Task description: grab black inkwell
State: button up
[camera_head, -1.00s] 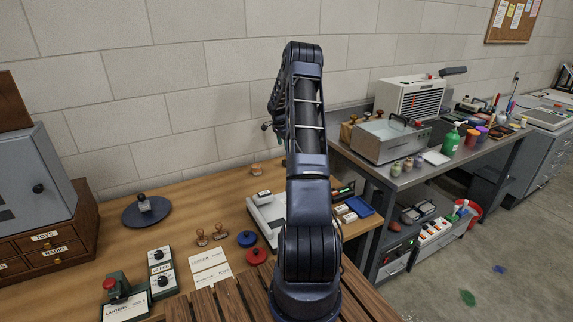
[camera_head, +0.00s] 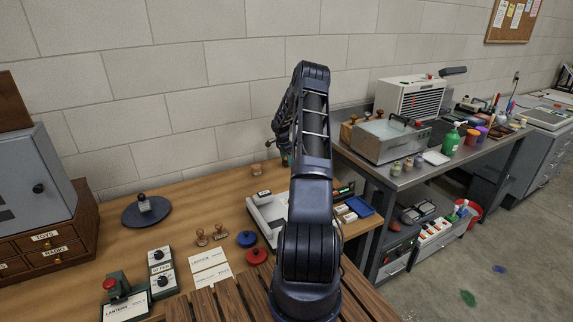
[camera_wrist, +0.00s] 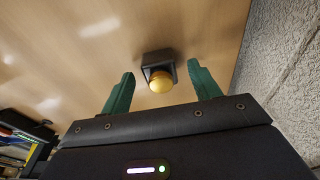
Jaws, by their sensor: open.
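In the wrist view, a small dark block-shaped object with a rounded yellow-gold top (camera_wrist: 159,78), which looks like the black inkwell, stands on the wooden table. It appears between and just beyond the fingertips, with clear space on both sides. My gripper (camera_wrist: 161,72) has two green fingers spread apart with nothing held. In the head view, my arm hides most of the gripper; only a bit of green shows beside the arm near the wall. I cannot clearly make out the inkwell in the head view.
A small tan object (camera_head: 257,169) stands near the wall (camera_head: 190,130). Wooden stamps (camera_head: 202,237), a blue-lidded round item (camera_head: 246,239) and a red one (camera_head: 256,256) lie nearer. A grey cabinet (camera_head: 38,180) stands left. A metal bench (camera_head: 420,175) adjoins on the right.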

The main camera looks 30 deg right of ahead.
jog(key=shift+f, duration=0.65)
jog(key=shift+c, duration=0.4)
jog(key=shift+d, duration=0.1)
jog(key=c, duration=1)
jog(key=shift+r, duration=0.1)
jog(key=shift+c, duration=0.2)
